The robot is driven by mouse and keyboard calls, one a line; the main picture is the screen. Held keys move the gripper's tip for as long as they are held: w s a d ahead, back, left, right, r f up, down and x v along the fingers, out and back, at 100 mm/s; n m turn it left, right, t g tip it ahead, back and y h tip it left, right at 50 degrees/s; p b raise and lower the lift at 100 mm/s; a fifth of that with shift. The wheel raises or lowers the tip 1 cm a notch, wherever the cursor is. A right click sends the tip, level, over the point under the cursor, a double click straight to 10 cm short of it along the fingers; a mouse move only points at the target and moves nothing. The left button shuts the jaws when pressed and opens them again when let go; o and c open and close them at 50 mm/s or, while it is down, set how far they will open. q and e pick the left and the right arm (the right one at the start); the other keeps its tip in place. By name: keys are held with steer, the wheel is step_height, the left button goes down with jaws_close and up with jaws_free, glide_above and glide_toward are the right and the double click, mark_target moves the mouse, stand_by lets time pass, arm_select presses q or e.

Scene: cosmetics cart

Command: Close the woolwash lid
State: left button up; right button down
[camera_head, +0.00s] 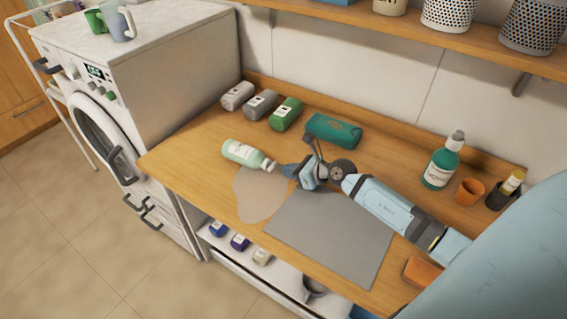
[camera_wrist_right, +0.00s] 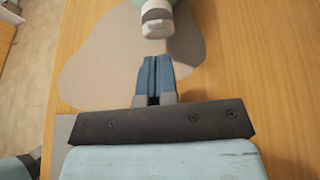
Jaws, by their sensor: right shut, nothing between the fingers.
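A pale green bottle (camera_head: 243,154) with a white label lies on its side on the wooden counter; it appears to be the woolwash, though its label is unreadable. Its whitish cap (camera_head: 269,165) points toward my right gripper (camera_head: 284,170). In the right wrist view the cap (camera_wrist_right: 157,22) shows a dark band, and whether the lid is open is unclear. My right gripper (camera_wrist_right: 154,60) is shut and empty, its tips just short of the cap. Most of the bottle is cut off in that view. My left gripper is not in view.
A beige puddle (camera_head: 258,196) spreads beside the bottle, next to a grey mat (camera_head: 330,235). A green bottle (camera_head: 441,165) and orange cup (camera_head: 469,191) stand right. A washing machine (camera_head: 165,75) stands left.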

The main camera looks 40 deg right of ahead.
mark_target(272, 166)
steer(key=shift+w+a+r, duration=0.25)
steer(key=shift+w+r, duration=0.05)
steer(key=shift+w, duration=0.3)
steer(key=shift+w+a+r, duration=0.25)
steer(key=shift+w, duration=0.3)
steer(key=shift+p, duration=0.3)
steer(key=r+p, duration=0.1)
steer(key=w+r+p, duration=0.1)
steer(key=shift+w+a+p, duration=0.15)
steer(key=shift+a+p, duration=0.05)
steer(key=shift+p, duration=0.2)
steer(key=shift+w+a, duration=0.15)
steer(key=shift+w, duration=0.1)
steer(key=shift+f, duration=0.15)
